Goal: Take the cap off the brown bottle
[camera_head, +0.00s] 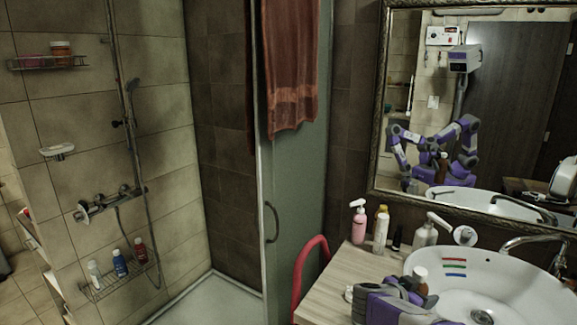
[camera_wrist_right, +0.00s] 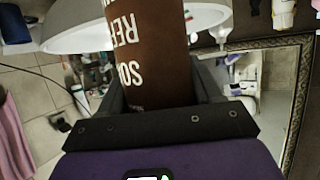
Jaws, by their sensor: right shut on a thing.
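The brown bottle (camera_head: 421,286) stands out above my right gripper (camera_head: 408,290) in the head view, with its white cap (camera_head: 420,272) on top. In the right wrist view the brown bottle (camera_wrist_right: 150,50) shows white lettering, and my right gripper (camera_wrist_right: 165,85) is shut around its body. The cap is outside the wrist view. The bottle is at the left side of the basin, in front of the counter.
The white basin (camera_head: 535,285) with a chrome tap (camera_head: 530,242) is at the right. A pink pump bottle (camera_head: 359,224), a white bottle (camera_head: 381,232) and other toiletries stand along the back of the wooden counter (camera_head: 335,282). A mirror (camera_head: 500,100) hangs behind. A red rail (camera_head: 299,275) is at left.

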